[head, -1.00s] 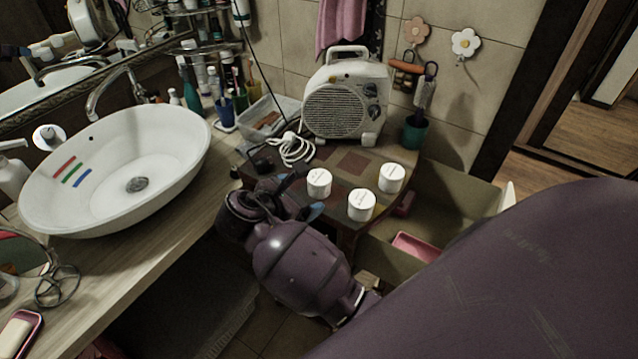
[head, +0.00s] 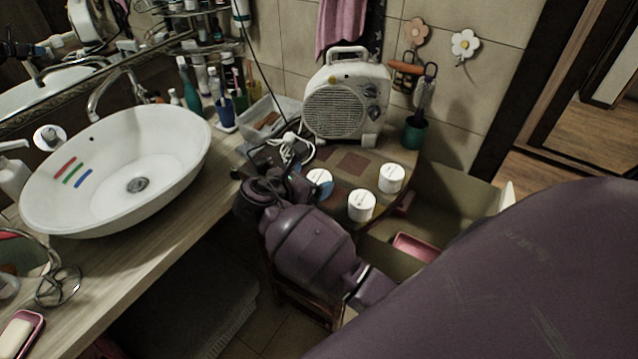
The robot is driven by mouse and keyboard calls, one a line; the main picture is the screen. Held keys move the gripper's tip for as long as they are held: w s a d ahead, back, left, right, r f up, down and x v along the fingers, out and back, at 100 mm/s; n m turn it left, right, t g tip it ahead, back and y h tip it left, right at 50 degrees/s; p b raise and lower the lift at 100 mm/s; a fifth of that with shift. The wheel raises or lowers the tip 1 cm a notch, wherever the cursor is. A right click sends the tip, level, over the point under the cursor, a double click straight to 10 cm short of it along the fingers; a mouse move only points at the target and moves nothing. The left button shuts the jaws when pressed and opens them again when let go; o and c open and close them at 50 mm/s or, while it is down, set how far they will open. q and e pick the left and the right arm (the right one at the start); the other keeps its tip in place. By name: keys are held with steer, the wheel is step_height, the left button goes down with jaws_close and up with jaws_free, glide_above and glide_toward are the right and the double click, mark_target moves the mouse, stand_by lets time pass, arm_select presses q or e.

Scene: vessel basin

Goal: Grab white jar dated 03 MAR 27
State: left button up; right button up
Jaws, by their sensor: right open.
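Three white jars with small print on their lids stand on the small brown patterned table (head: 345,160). They are the left jar (head: 321,177), the front jar (head: 361,206) and the right jar (head: 391,179). The print is too small to read, so I cannot tell which is dated 03 MAR 27. My right gripper (head: 308,178) is open at the left jar, with a bluish fingertip overlapping its front. That jar is partly hidden, and I cannot tell whether the fingers touch it. My left gripper is not in view.
A white fan heater (head: 345,100) stands behind the jars, with its white cable (head: 290,148) to the left. A green cup (head: 413,133) is at the back right. The washbasin (head: 115,165) and counter (head: 150,245) are left. An open bin (head: 450,195) lies right of the table.

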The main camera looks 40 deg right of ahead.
mark_target(321, 175)
steer(key=shift+x, duration=1.95)
steer(key=shift+s+f, duration=0.1)
steer(key=shift+s, duration=0.1)
steer(key=c, duration=1)
steer(key=shift+c, duration=0.2)
